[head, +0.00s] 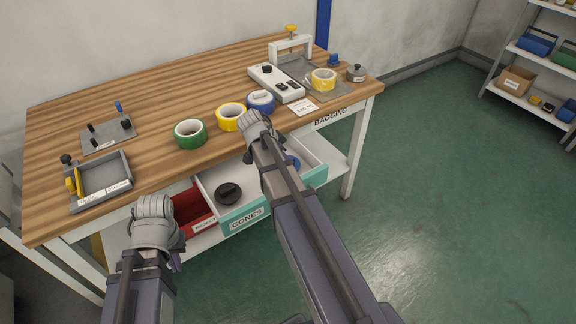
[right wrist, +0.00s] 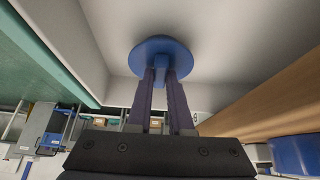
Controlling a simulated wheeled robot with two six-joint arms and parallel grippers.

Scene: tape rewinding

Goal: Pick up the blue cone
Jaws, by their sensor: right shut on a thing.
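The blue cone (right wrist: 160,52) shows in the right wrist view as a round blue disc with a small blue knob, inside a pale drawer. My right gripper (right wrist: 160,80) is shut on the knob. In the head view the blue cone (head: 293,161) is partly hidden behind my right arm, in the open drawer with the teal front (head: 244,215) labelled CONES. My left gripper (head: 155,225) is in front of the table, left of the drawer; its fingers do not show clearly.
A black cone (head: 228,194) lies in the same drawer, left of my right arm. A red bin (head: 193,208) stands left of the drawer. Green tape (head: 190,133), yellow tape (head: 231,117) and a blue roll (head: 261,101) sit on the wooden tabletop above the drawer.

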